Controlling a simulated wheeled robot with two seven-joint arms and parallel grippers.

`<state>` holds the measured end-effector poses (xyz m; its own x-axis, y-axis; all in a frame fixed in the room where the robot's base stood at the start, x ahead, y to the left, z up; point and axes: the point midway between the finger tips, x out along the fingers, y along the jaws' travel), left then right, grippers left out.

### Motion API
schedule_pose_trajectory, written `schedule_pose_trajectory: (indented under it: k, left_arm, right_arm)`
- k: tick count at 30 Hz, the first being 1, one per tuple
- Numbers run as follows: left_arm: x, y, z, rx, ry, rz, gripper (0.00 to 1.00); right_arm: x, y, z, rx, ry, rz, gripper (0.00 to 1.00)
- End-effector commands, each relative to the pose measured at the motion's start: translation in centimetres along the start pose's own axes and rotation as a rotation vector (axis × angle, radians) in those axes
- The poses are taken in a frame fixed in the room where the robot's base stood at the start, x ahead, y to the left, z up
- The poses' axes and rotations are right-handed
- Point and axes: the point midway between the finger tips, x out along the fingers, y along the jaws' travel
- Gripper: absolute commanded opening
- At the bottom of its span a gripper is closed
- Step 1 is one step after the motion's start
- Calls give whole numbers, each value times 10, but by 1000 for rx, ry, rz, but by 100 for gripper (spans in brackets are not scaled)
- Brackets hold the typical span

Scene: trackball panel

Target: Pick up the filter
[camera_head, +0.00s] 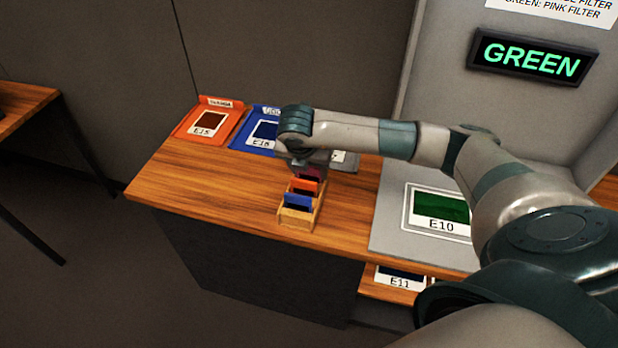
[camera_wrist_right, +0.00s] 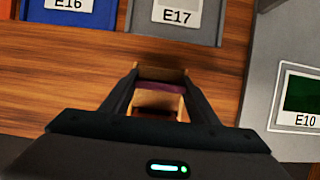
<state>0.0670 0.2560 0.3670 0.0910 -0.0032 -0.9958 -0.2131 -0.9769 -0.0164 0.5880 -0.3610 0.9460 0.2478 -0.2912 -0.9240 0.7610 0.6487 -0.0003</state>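A small wooden rack (camera_head: 296,218) stands on the wooden counter and holds a blue filter (camera_head: 298,201) at the front, an orange filter (camera_head: 305,186) behind it and a dark pink filter (camera_head: 309,174) at the back. My right gripper (camera_head: 311,166) is over the back of the rack, pointing down, and partly hides the pink filter. In the right wrist view, my right gripper (camera_wrist_right: 160,76) has its fingers apart on either side of the rack, with the dark pink filter (camera_wrist_right: 160,87) between them. Contact with the filter cannot be told. My left gripper is out of view.
An orange tray E15 (camera_head: 228,113), a blue tray E16 (camera_head: 243,134) and a grey tray E17 (camera_wrist_right: 146,20) line the back. A grey panel bears a green screen E10 (camera_head: 440,206) and a sign reading GREEN (camera_head: 530,58). The counter left of the rack is clear.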

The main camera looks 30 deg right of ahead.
Motion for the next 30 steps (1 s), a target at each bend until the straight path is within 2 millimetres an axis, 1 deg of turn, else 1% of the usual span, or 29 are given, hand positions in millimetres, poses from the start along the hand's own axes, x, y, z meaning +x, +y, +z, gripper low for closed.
schedule_pose_trajectory:
  k: [10,14,17,22,30]
  left_arm:
    - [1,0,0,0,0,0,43]
    - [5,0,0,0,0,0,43]
    - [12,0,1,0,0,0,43]
    - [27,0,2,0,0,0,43]
    - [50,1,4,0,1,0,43]
  right_arm:
    - [-1,0,0,0,0,1,36]
    - [-5,1,2,1,0,2,36]
    - [-13,1,6,1,-2,4,36]
    - [-36,1,15,1,-3,5,36]
    - [-58,-53,36,1,-5,0,36]
